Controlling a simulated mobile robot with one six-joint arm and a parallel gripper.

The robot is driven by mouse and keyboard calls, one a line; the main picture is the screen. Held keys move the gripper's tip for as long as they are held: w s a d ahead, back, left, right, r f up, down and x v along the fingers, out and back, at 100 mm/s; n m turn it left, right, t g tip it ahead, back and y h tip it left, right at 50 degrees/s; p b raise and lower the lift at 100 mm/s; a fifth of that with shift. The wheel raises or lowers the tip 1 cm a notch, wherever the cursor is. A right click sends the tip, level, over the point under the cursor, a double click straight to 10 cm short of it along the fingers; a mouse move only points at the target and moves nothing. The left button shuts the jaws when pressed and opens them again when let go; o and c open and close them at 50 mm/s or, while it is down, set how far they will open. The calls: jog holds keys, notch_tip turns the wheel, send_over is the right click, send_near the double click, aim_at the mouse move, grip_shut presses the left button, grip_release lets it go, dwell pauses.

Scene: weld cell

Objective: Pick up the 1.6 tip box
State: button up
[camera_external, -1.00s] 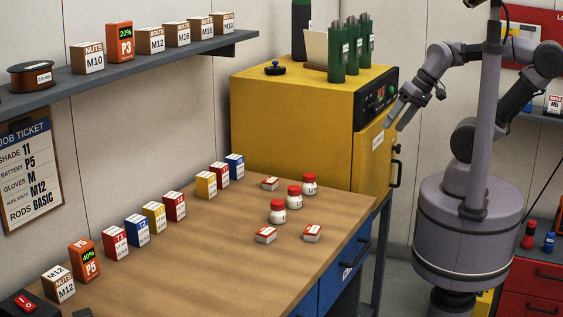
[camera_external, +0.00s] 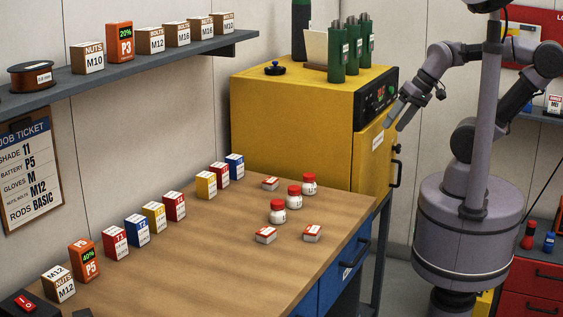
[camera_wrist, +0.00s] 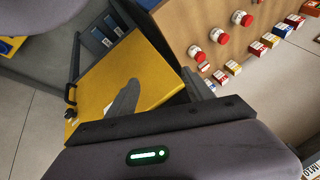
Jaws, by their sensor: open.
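Three small low white-and-red boxes lie on the wooden bench: one at the back (camera_external: 270,184), one at the front left (camera_external: 265,236) and one at the front right (camera_external: 312,234). Their print is too small to read, so I cannot tell which is the 1.6 tip box. My gripper (camera_external: 396,122) is open and empty, raised in front of the yellow cabinet, well to the right of and above the boxes. In the wrist view its two fingers (camera_wrist: 161,76) stand apart with the cabinet behind them.
Several red-capped jars (camera_external: 294,196) stand among the small boxes. A row of taller cartons (camera_external: 138,229) lines the wall side of the bench (camera_external: 220,270). The yellow cabinet (camera_external: 290,125) with green canisters (camera_external: 338,58) stands behind. The bench's front middle is clear.

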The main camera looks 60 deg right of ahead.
jog(key=shift+c, duration=0.2)
dwell(0.5)
jog(key=w+a+r+n+g+p, duration=0.2)
jog(key=w+a+r+n+p, duration=0.1)
jog(key=w+a+r+n, duration=0.15)
jog(key=n+g+h+p, duration=0.2)
jog(key=n+g+p, duration=0.15)
jog(key=n, duration=1.55)
send_over(312, 229)
notch_tip(312, 229, down, 17)
jog(key=shift+a+r+b, duration=0.15)
jog(key=shift+b, duration=0.25)
jog(key=f+b, duration=0.1)
jog(key=f, duration=0.1)
jog(key=f+b, duration=0.1)
jog(key=f, duration=0.1)
jog(key=f+b, duration=0.1)
jog(key=f, duration=0.1)
jog(key=shift+d, duration=0.25)
jog(key=shift+r, duration=0.15)
